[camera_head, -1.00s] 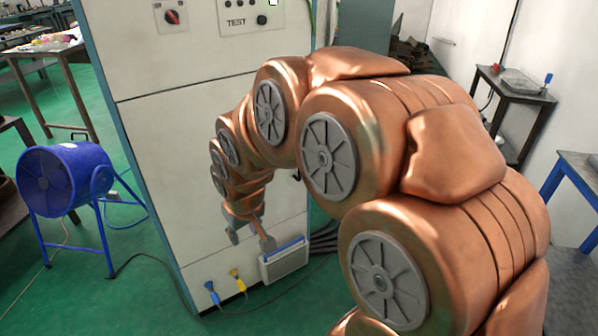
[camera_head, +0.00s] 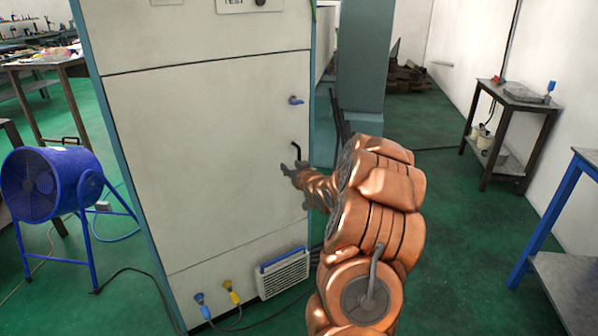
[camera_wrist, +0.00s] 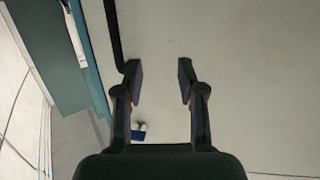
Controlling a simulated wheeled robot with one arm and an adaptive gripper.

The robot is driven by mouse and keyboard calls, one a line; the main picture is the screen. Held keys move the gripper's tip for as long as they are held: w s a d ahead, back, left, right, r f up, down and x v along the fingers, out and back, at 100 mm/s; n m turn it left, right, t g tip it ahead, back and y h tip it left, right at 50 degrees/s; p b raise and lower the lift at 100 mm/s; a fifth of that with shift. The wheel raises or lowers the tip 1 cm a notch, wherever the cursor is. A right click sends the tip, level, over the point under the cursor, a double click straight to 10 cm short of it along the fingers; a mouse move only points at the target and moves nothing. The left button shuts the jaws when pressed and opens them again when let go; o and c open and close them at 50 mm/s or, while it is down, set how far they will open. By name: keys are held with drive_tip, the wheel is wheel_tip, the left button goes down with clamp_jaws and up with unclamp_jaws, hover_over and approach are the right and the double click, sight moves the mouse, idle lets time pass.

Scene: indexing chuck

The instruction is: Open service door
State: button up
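The service door (camera_head: 200,150) is the large white front panel of the tall cabinet, flush and shut. A black bent handle (camera_head: 296,148) and, above it, a blue latch (camera_head: 296,100) sit near its right edge. My gripper (camera_head: 291,170) is just below the visible part of the handle, close to the panel. In the wrist view my gripper (camera_wrist: 160,82) is open, with nothing between its fingertips. The black handle (camera_wrist: 113,32) runs beside the left finger there; contact cannot be told. A small blue part, probably the latch (camera_wrist: 138,133), shows lower down between the fingers.
A blue fan (camera_head: 50,185) stands on the floor left of the cabinet. Blue and yellow plugs (camera_head: 203,305) and a vent grille (camera_head: 284,274) are low on its front. A side table (camera_head: 512,100) and a blue-legged bench (camera_head: 545,220) stand right. Green floor between is clear.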

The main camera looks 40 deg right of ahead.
drive_tip(key=s+d+f+t+h+b, duration=0.1)
drive_tip(key=s+d+f+t+b, duration=0.15)
drive_tip(key=d, duration=0.25)
drive_tip(key=shift+g, duration=0.45)
drive_tip(key=shift+p+x, duration=0.3)
drive_tip(key=shift+x, duration=3.85)
drive_tip(key=shift+d+r, duration=0.1)
clamp_jaws()
